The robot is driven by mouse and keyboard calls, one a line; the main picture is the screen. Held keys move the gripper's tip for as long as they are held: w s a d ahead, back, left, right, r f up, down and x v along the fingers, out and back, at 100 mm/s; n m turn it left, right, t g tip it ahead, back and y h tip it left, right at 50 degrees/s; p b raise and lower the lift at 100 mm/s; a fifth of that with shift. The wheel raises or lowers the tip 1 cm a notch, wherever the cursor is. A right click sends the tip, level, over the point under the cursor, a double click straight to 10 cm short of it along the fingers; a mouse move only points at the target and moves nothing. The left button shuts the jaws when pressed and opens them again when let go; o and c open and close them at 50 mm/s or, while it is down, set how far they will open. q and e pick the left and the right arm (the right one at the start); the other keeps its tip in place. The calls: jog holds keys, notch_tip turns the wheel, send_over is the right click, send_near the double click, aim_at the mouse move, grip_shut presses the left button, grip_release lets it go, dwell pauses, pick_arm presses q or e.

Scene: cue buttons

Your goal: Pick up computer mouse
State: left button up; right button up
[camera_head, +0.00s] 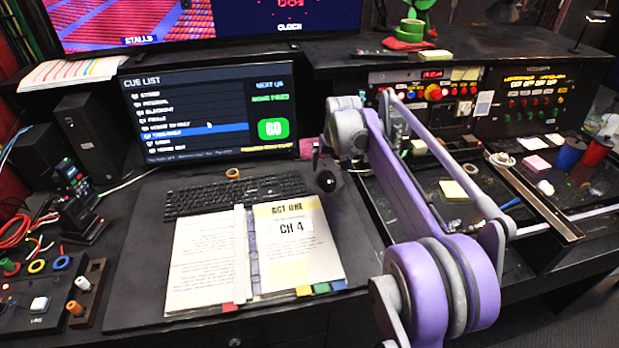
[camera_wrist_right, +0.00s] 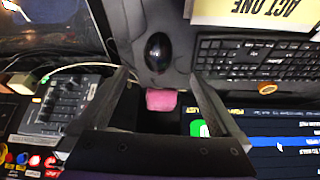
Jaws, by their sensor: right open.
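The computer mouse (camera_head: 327,181) is a small black oval on the dark desk mat, just right of the keyboard in the head view. In the right wrist view the mouse (camera_wrist_right: 158,52) is glossy black and lies just beyond the fingertips, roughly centred between them. My right gripper (camera_wrist_right: 158,76) is open, its two dark fingers apart with nothing between them. In the head view my purple and grey right arm reaches over the desk, and its wrist hides most of the gripper. My left gripper is not in view.
A black keyboard (camera_head: 235,195) lies left of the mouse. An open binder (camera_head: 290,240) lies in front. The cue list monitor (camera_head: 205,112) stands behind. A pink block (camera_wrist_right: 161,100) is near the fingers. A control panel (camera_head: 540,105) stands at the right.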

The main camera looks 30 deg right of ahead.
aim_at(329, 180)
jog(key=x, duration=0.4)
jog(key=shift+s+d+f, duration=0.1)
jog(key=shift+s+d, duration=0.05)
jog(key=shift+x, duration=3.05)
jog(key=c, duration=0.8)
